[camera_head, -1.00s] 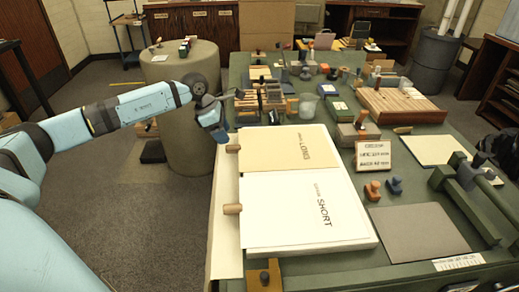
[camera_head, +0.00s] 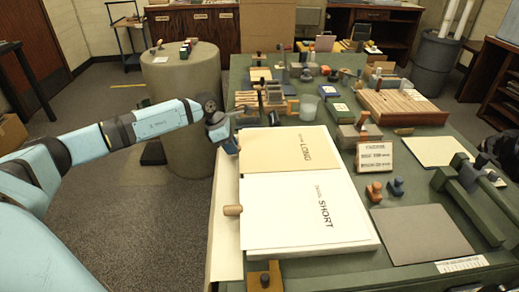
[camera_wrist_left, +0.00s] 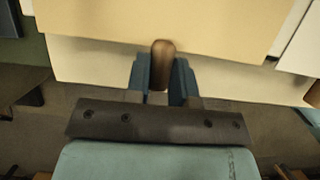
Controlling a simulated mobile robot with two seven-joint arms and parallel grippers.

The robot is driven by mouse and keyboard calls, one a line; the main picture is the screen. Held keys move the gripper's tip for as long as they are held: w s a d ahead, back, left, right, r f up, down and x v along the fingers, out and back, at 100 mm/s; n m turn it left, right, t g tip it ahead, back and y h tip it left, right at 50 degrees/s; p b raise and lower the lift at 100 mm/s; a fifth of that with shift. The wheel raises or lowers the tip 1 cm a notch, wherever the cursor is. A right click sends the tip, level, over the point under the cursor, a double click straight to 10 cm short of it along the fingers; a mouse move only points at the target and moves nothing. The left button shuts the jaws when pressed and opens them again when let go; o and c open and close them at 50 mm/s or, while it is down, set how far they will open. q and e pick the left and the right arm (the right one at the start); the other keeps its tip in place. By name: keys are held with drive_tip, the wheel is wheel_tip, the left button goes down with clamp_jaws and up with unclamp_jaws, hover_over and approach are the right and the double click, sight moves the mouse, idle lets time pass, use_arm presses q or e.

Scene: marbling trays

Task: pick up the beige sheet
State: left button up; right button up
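The beige sheet (camera_head: 290,149), marked LONG, lies flat at the back of the pale board, behind a white sheet (camera_head: 295,208) marked SHORT. A wooden peg handle projects from its left edge. My left gripper (camera_head: 229,147) is at that edge and covers the handle in the head view. In the left wrist view, the brown handle (camera_wrist_left: 162,62) sits between the two blue fingers (camera_wrist_left: 161,75), which press close on both sides with no clear gap. The beige sheet (camera_wrist_left: 165,18) fills the top there.
A second wooden handle (camera_head: 232,210) projects from the white sheet's left edge. The green table (camera_head: 340,272) holds stamps, a grey square (camera_head: 418,234), a small sign (camera_head: 373,156) and a slatted wooden board (camera_head: 402,106). A round pillar (camera_head: 178,75) stands left of the table.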

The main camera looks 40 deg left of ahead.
use_arm(q)
clamp_jaws()
